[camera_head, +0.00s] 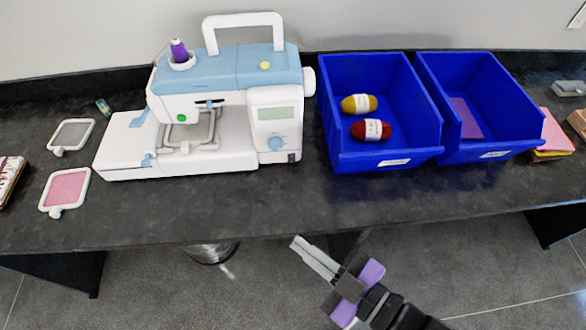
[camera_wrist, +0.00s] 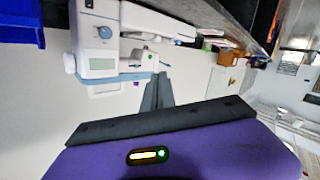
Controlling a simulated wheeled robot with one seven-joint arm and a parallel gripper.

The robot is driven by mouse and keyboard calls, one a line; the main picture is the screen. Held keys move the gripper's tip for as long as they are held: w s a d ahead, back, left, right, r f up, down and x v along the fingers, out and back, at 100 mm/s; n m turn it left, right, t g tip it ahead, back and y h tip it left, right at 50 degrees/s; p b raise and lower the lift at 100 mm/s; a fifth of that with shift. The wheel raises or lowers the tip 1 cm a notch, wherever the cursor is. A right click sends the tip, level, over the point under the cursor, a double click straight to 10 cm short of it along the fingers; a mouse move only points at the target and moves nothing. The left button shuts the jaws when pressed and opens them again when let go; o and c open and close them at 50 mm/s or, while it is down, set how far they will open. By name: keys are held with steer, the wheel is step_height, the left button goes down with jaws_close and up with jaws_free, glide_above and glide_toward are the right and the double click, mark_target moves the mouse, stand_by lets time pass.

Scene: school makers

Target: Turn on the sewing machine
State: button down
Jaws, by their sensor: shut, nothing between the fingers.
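The white and light-blue sewing machine (camera_head: 225,95) stands upright on the dark table, left of the picture's middle in the head view. Its front right column carries a small display (camera_head: 274,114), a blue dial (camera_head: 277,143) and a small dark switch-like part (camera_head: 292,157) low at the corner. A purple thread spool (camera_head: 179,51) sits on top. My gripper (camera_head: 297,243) is shut and empty, in front of the table's front edge and apart from the machine. In the wrist view the machine (camera_wrist: 98,55) appears upside down beyond my shut fingers (camera_wrist: 158,80).
Two blue bins (camera_head: 380,156) (camera_head: 490,150) stand right of the machine; the left one holds yellow yarn (camera_head: 359,104) and red yarn (camera_head: 371,130). Small embroidery frames (camera_head: 65,190) (camera_head: 72,134) lie to the left. The table strip before the machine (camera_head: 230,205) is clear.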

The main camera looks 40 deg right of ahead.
steer(key=w+d+f+n+g+h, duration=0.1)
steer(key=w+f+n+h, duration=0.1)
steer(key=n, duration=0.4)
steer(key=w+d+f+n+g+h, duration=0.1)
steer(key=w+f+n+h, duration=0.1)
steer(key=w+f+n, duration=0.2)
steer(key=w+d+f+n+g+h, duration=0.1)
steer(key=w+f+n, duration=0.3)
steer(key=w+n, duration=0.4)
steer(key=shift+w+d+n+g+h+b, duration=0.25)
steer(key=shift+d+n+g+h+b, duration=0.1)
steer(key=shift+d+h, duration=0.3)
steer(key=d+n+h, duration=0.1)
steer(key=s+d+f+n+g, duration=0.1)
steer(key=s+d+n+h, duration=0.1)
steer(key=d, duration=0.1)
steer(key=shift+f+n+h, duration=0.15)
steer(key=shift+n+h, duration=0.1)
steer(key=shift+h, duration=0.1)
steer(key=shift+s+d+n+g, duration=0.35)
steer(key=shift+n+g, duration=0.1)
steer(key=shift+n, duration=0.25)
glide_toward(292, 163)
steer(key=p+x, duration=0.1)
steer(key=x, duration=0.4)
steer(key=shift+f, duration=0.1)
steer(key=shift+w+d+f, duration=0.2)
steer(key=shift+w+d, duration=0.15)
steer(key=shift+w, duration=0.25)
